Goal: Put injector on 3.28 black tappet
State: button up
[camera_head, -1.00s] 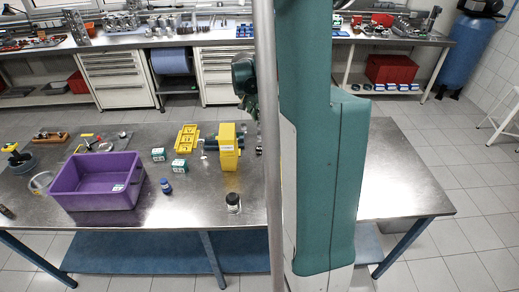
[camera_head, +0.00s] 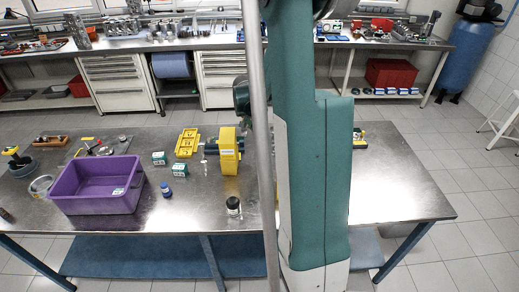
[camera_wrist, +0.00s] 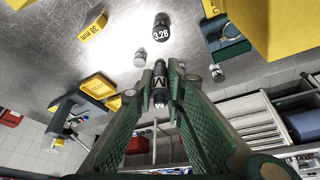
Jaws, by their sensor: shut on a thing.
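My gripper (camera_wrist: 162,88) has green fingers and is shut on the injector (camera_wrist: 160,88), a slim dark part with a pale lettered band, in the wrist view. The black tappet marked 3.28 (camera_wrist: 161,28) stands on the metal table beyond the fingertips, near the top middle of that view. The injector is apart from it in the picture; the height between them is hard to tell. In the head view my arm hides the gripper, the injector and the tappet.
Small grey-topped parts (camera_wrist: 139,58) and (camera_wrist: 217,73) stand near the tappet. Yellow blocks (camera_wrist: 92,28) and a large yellow part (camera_wrist: 280,25) flank it. In the head view a purple bin (camera_head: 97,196) and a yellow machine (camera_head: 229,152) stand on the table's left part.

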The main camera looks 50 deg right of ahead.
aim_at(259, 136)
jog(key=shift+f, duration=2.5)
jog(key=shift+f, duration=0.1)
jog(key=shift+f, duration=2)
jog(key=shift+f, duration=0.2)
jog(key=o, duration=0.9)
jog(key=shift+r, duration=0.25)
jog(key=shift+v, duration=5.95)
